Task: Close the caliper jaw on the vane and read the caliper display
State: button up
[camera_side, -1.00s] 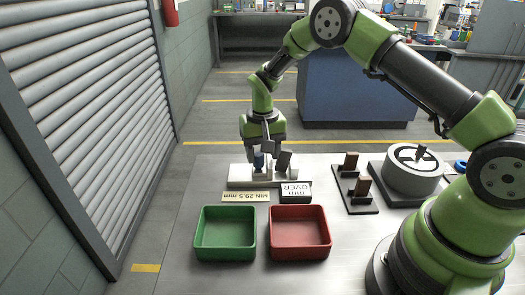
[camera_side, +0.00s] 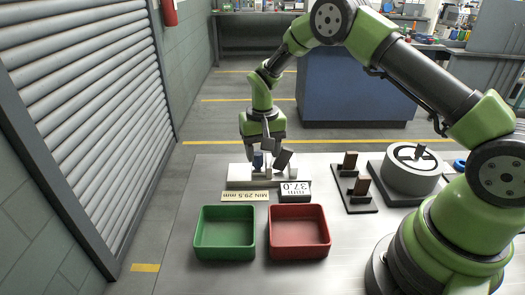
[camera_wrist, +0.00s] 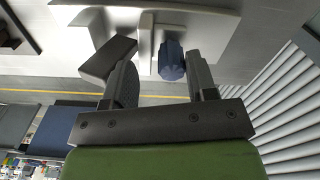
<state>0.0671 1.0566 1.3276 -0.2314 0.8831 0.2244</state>
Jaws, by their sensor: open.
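The pale caliper (camera_side: 238,178) lies on the bench; its base also shows in the wrist view (camera_wrist: 205,18). My gripper (camera_side: 264,155) is low over the caliper and holds nothing. A dark tilted slab (camera_wrist: 108,60), apparently the vane, is beside the left finger in the wrist view and right of the knob in the side view (camera_side: 283,159). Its contact with the jaws is unclear. The caliper display (camera_side: 294,190) reads 37.0 mm, upside down.
A label (camera_side: 244,197) reads MIN 29.5 mm. A green bin (camera_side: 225,256) and a red bin (camera_side: 300,256), both empty, stand in front. Brown-and-dark pieces stand on a black rack (camera_side: 355,202). A round grey pump housing (camera_side: 412,180) sits further right.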

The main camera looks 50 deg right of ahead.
jog(key=shift+d+f, duration=0.1)
jog(key=shift+f, duration=0.2)
jog(key=shift+o, duration=0.2)
jog(key=shift+r, duration=0.15)
jog(key=shift+o, duration=0.9)
jog(key=shift+r, duration=0.45)
jog(key=shift+s+f, duration=0.1)
jog(key=shift+f, duration=0.55)
jog(key=shift+c, duration=1)
jog(key=shift+o, duration=0.4)
jog(key=shift+r, duration=0.55)
jog(key=o, duration=0.4)
jog(key=shift+r, duration=3.6)
